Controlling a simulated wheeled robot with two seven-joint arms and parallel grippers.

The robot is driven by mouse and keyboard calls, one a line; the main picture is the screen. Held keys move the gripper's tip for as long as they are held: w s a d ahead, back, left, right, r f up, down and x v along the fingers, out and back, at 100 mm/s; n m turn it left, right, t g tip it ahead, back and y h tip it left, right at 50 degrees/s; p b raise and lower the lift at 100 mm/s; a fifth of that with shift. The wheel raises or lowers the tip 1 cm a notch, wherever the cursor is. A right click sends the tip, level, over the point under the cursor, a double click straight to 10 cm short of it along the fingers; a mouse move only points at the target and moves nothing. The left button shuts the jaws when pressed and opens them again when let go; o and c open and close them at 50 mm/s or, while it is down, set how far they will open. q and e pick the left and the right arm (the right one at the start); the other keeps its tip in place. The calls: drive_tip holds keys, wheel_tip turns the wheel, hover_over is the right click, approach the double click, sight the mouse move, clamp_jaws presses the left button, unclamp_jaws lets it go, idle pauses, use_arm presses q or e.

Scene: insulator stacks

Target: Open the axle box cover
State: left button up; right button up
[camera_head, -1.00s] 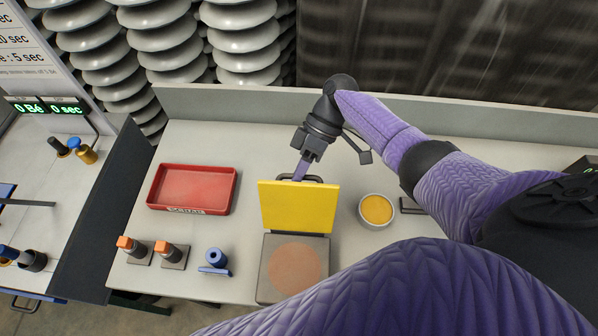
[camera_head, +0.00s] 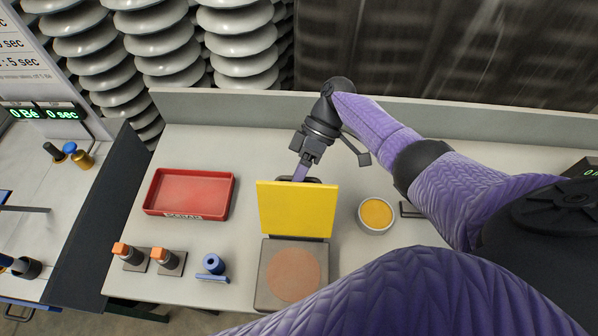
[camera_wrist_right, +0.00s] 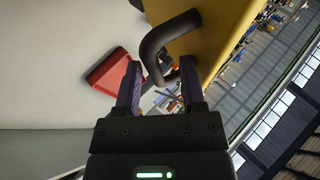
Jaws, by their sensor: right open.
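The axle box (camera_head: 268,293) is a grey box with a round brownish face, near the front edge of the table. Its yellow cover (camera_head: 297,209) stands raised at the box's back edge. My right gripper (camera_head: 299,174) is behind the cover in the head view, and the cover hides part of its fingertips. In the right wrist view, the open fingers (camera_wrist_right: 162,82) are on either side of the cover's dark curved handle (camera_wrist_right: 152,48). I cannot tell whether they touch it. The yellow cover also shows in that view (camera_wrist_right: 215,35). My left gripper is not in view.
A red tray (camera_head: 150,204) stands at the left of the table. Two orange-topped parts (camera_head: 128,254) and a blue part (camera_head: 213,264) stand in front of it. A round tin with yellow contents (camera_head: 376,213) is right of the cover. Table space between tray and cover is clear.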

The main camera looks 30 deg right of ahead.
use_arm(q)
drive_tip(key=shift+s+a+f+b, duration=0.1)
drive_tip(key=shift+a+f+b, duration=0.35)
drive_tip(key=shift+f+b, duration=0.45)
use_arm(e)
drive_tip(key=v, duration=1)
drive_tip(key=shift+c, duration=0.3)
